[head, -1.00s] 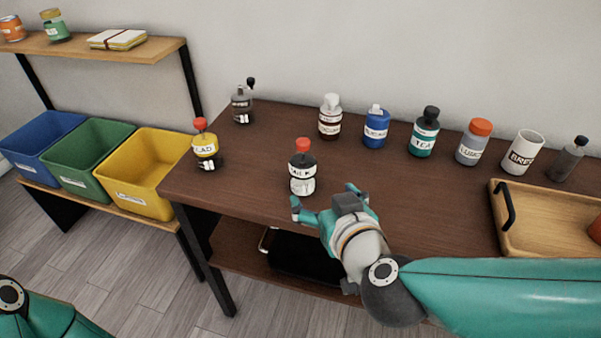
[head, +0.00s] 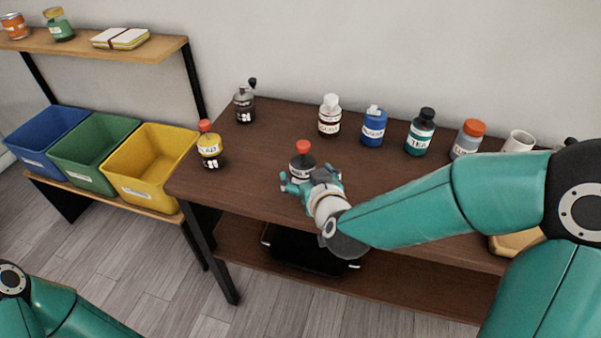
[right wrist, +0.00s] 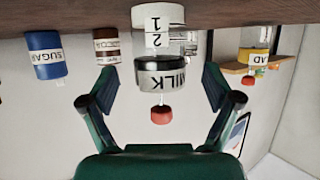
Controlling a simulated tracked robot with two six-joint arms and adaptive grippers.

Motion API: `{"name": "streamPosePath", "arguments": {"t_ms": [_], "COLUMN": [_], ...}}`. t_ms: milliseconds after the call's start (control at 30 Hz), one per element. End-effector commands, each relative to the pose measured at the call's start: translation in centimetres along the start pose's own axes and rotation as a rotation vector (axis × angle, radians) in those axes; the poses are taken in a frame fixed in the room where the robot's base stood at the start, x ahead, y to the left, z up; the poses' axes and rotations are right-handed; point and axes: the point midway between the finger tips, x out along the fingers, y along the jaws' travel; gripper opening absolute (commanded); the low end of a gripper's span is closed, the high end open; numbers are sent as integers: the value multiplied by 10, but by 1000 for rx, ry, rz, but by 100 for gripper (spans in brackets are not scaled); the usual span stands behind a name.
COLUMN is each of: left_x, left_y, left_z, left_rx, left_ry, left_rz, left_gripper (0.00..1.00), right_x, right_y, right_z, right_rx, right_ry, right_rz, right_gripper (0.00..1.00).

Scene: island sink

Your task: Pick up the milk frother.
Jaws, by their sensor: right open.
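My left gripper is out of view.
Cocoa (head: 329,118), blue sugar (head: 374,129) and teal (head: 420,135) bottles line the back. A yellow bin (head: 145,170) sits left of the table. My right arm covers the table's right side.

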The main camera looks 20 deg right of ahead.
Motion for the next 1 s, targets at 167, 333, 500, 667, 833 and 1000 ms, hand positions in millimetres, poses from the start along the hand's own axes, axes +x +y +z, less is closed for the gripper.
{"name": "streamPosePath", "arguments": {"t_ms": [167, 333, 500, 667, 833, 1000], "left_x": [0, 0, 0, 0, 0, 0], "left_y": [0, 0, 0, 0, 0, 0], "left_z": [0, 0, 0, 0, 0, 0], "left_rx": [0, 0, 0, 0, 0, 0], "left_ry": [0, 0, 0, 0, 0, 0], "left_rz": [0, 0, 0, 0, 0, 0], "left_gripper": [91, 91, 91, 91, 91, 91], "right_x": [27, 37, 37, 37, 37, 37], "right_y": [1, 1, 1, 1, 1, 1], "right_z": [0, 0, -1, -1, -1, -1], "right_rx": [0, 2, 2, 1, 1, 1], "right_ry": [-2, -1, -1, -1, -1, 0], "right_rz": [2, 2, 1, 2, 2, 2], "right_gripper": [89, 89, 89, 65, 37, 19]}}
